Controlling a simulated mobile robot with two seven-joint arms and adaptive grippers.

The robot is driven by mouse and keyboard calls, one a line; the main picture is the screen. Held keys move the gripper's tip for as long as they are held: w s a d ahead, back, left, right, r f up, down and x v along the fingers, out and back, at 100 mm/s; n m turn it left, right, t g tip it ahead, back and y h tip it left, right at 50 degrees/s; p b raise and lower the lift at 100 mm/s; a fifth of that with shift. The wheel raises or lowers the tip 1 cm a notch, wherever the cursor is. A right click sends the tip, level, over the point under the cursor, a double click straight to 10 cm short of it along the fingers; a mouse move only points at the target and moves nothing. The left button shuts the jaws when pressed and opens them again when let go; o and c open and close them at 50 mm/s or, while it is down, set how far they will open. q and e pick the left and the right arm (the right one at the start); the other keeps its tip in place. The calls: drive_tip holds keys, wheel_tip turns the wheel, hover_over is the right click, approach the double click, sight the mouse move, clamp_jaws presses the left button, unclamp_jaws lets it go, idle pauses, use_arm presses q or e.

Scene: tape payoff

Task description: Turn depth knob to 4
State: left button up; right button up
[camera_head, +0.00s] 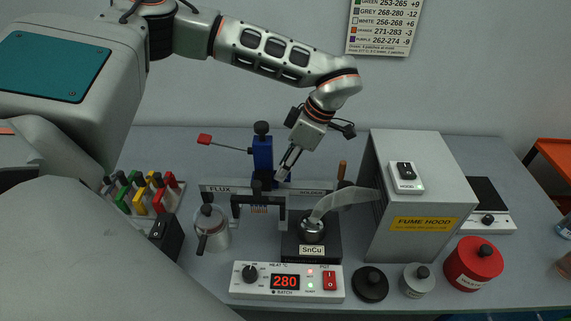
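No knob with a readable depth label shows. A blue upright block (262,155) stands behind the flux holder, with a round black knob (262,127) on top and a red-ended lever (205,139) reaching left. I cannot read any scale on it. My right gripper is out of view.
The heat controller (285,297) reading 280 is at the front, behind it the SnCu pot (312,230). The grey fume hood (430,185) stands right of the gripper. A metal can (212,225) and coloured-handled tools (150,190) are left. Lidded jars (473,260) stand front right.

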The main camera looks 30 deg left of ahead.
use_arm(q)
clamp_jaws()
drive_tip(key=shift+n, duration=0.3)
drive_tip(key=shift+w+a+n+g+h, duration=0.1)
drive_tip(key=shift+n+g+h, duration=0.35)
drive_tip(key=shift+n, duration=0.9)
drive_tip(key=shift+w+a+n+g+h, duration=0.1)
drive_tip(key=shift+n+g+h, duration=0.3)
drive_tip(key=shift+n, duration=0.95)
unclamp_jaws()
